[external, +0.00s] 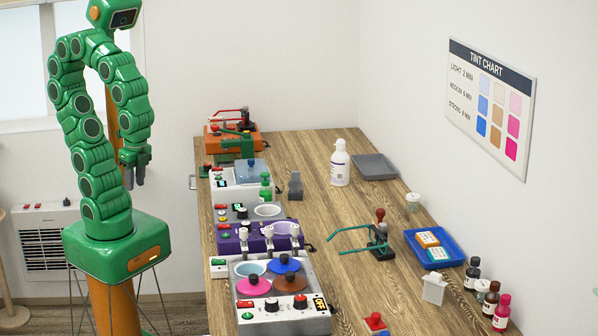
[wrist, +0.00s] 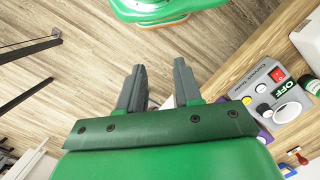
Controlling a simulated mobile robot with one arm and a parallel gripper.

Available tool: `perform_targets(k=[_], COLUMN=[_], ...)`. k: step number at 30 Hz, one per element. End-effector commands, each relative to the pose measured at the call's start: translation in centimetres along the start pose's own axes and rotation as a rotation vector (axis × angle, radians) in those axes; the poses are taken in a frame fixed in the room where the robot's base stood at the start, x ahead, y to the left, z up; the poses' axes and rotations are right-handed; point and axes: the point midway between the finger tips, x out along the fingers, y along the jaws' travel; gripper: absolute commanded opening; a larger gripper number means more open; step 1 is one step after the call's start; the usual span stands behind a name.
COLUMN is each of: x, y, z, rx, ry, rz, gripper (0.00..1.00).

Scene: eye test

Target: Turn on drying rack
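My gripper (external: 134,175) hangs pointing down left of the workbench, clear of it. In the wrist view its two dark fingers (wrist: 159,68) are apart with nothing between them. No label names the drying rack, and I cannot tell which unit it is. A purple unit (external: 229,242) with several upright posts stands mid-bench, with small controls at its left end. Behind it is a grey unit (external: 240,211) with a round dish and a red switch. The wrist view shows a grey panel (wrist: 253,80) with a red switch (wrist: 277,75) and a part reading OFF (wrist: 263,110).
A tint bath (external: 300,322) with coloured lids stands in front. An orange unit (external: 256,142) with a red lever is at the back. A green-wire stand (external: 378,240), a white bottle (external: 340,165) and a blue tray (external: 455,252) stand right. The middle bench is fairly clear.

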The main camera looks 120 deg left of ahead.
Motion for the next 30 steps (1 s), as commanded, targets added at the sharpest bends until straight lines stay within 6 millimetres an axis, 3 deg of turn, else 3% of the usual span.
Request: perform_targets(k=[1,6,30], x=[0.0,-0.5,-4.6], y=[0.0,-0.1,-1.3], z=[-0.1,-1.3,-15.7], rx=[-0.008,-0.114,-1.269], ry=[0.000,-0.001,-0.002], rz=[0.000,0.006,0.066], gripper=[0.26,0.00,0.00])
